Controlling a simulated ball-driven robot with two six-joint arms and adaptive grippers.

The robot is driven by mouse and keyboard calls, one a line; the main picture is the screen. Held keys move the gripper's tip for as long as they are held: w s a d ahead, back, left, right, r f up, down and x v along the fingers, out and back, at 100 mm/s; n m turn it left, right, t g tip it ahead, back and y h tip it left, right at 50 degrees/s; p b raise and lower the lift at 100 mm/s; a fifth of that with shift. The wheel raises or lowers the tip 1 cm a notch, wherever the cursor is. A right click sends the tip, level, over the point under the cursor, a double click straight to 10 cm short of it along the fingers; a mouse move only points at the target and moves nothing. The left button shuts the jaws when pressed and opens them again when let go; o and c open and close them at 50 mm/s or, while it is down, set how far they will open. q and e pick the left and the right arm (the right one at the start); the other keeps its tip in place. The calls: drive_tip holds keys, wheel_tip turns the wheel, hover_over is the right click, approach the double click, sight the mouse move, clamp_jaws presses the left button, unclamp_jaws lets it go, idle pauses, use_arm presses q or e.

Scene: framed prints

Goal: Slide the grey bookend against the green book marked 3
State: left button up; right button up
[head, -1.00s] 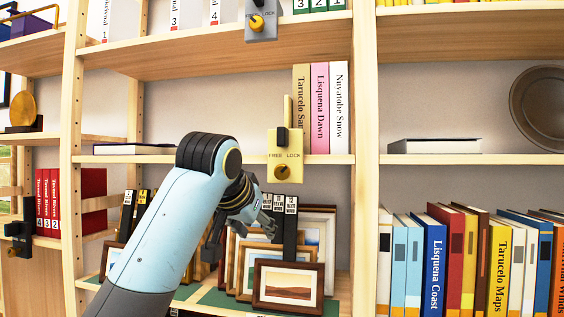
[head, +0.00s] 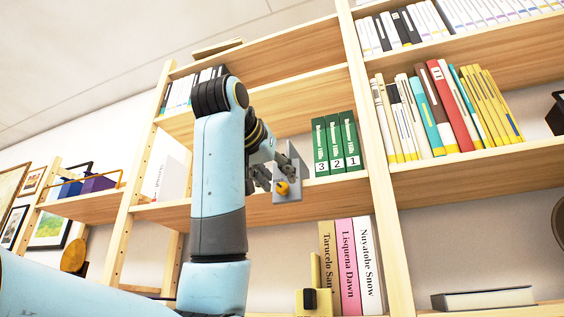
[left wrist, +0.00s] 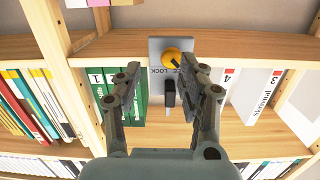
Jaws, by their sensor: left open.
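The grey bookend (head: 290,184) with a yellow knob stands on the upper shelf, left of the green books. The green book marked 3 (head: 320,147) is the one nearest it; whether they touch I cannot tell. My left gripper (head: 267,177) is in front of the bookend, partly covering it. In the left wrist view my left gripper (left wrist: 160,70) is open, its fingers on either side of the grey bookend's (left wrist: 156,50) knob and black lever (left wrist: 169,96). One finger partly hides the green books there. The lever's setting is unclear. My right gripper is not in view.
White numbered volumes (left wrist: 249,95) stand on the bookend's other side. A yellow bookend (head: 316,295) and the books Tarucelo, Lisquena Dawn and Nuyatobe Snow (head: 350,265) are on the shelf below. A wooden upright (head: 378,150) stands right of the green books.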

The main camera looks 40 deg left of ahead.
use_arm(q)
drive_tip(key=s+r+t, duration=0.1)
drive_tip(key=s+r, duration=0.3)
drive_tip(key=r, duration=0.4)
drive_tip(key=p, duration=0.5)
hover_over(297, 181)
drive_tip(key=s+a, duration=0.2)
drive_tip(key=s, duration=0.2)
drive_tip(key=shift+w+n+y, duration=0.25)
drive_tip(key=shift+n+y, duration=0.05)
drive_tip(key=shift+c, duration=1)
clamp_jaws()
